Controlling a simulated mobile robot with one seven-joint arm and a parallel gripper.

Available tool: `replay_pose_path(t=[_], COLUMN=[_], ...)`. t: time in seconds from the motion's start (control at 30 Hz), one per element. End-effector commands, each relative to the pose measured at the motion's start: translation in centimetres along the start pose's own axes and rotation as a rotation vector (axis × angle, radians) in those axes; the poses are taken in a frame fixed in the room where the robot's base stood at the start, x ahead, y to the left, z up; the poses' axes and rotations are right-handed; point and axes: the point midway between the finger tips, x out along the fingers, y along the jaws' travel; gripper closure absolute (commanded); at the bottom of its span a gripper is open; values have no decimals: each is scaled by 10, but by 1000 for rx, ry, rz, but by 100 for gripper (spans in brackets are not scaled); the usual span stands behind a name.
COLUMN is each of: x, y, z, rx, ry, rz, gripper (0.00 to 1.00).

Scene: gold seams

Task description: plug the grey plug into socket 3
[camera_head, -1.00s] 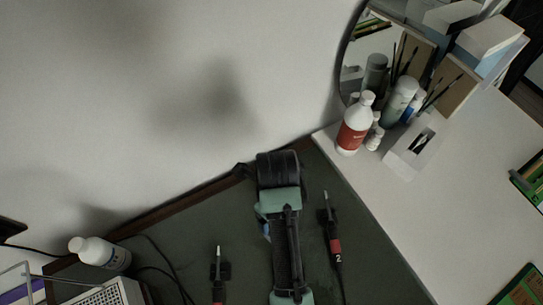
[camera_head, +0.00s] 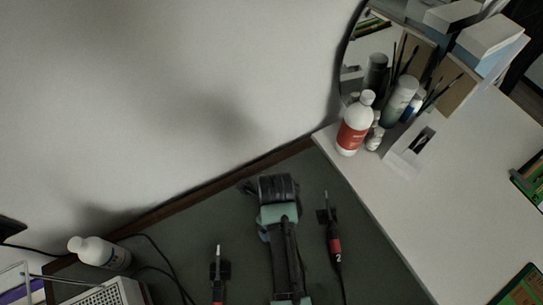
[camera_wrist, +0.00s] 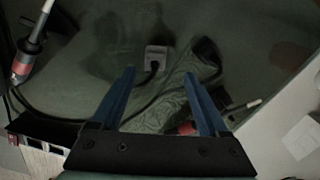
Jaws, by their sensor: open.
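In the wrist view a small grey plug (camera_wrist: 157,56) with a black cord lies on the dark green mat, beyond my fingertips and roughly in line with the gap between them. My gripper (camera_wrist: 160,74) is open, its two blue fingers apart with nothing held between them. In the head view my own green and black arm reaches over the mat and hides the grey plug. I cannot make out socket 3 in either view.
Black cords cross the mat.

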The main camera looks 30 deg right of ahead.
Motion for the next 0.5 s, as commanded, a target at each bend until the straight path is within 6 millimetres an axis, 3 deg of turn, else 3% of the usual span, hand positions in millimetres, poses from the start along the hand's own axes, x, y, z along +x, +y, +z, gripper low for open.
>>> replay_pose_path(t=[0.23,0.5], x=[5,44], y=[2,8], z=[0,-1], rx=[-1,1], ry=[2,1], rz=[1,1], gripper=[22,22])
